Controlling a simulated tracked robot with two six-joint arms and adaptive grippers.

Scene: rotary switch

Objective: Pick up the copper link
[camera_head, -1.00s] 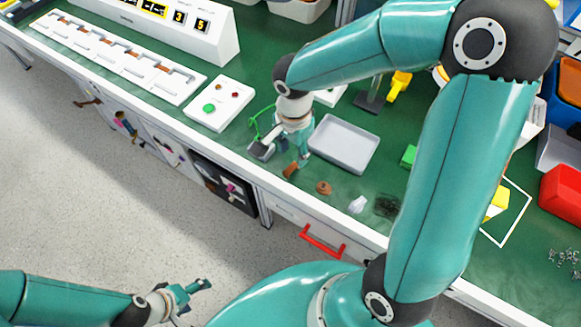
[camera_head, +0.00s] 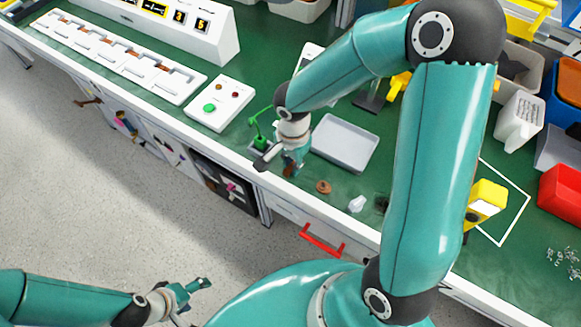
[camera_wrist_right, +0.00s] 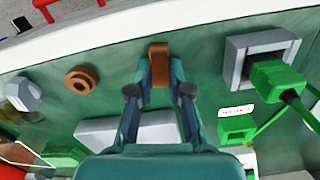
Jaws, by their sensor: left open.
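The copper link (camera_wrist_right: 159,62) is a small brown bar on the green bench top near the front edge. In the right wrist view it lies between the two fingertips of my right gripper (camera_wrist_right: 160,76). The fingers stand close on either side of it; I cannot tell whether they touch it. In the head view my right gripper (camera_head: 283,165) is low over the bench front, and the link is mostly hidden beneath it. My left gripper (camera_head: 197,293) is open and empty, off the bench at the lower left.
A grey tray (camera_head: 345,142) lies just behind and right of my right gripper. A brown ring (camera_head: 323,187) and a white piece (camera_head: 357,203) lie right along the front edge. A button box (camera_head: 220,103) is to the left.

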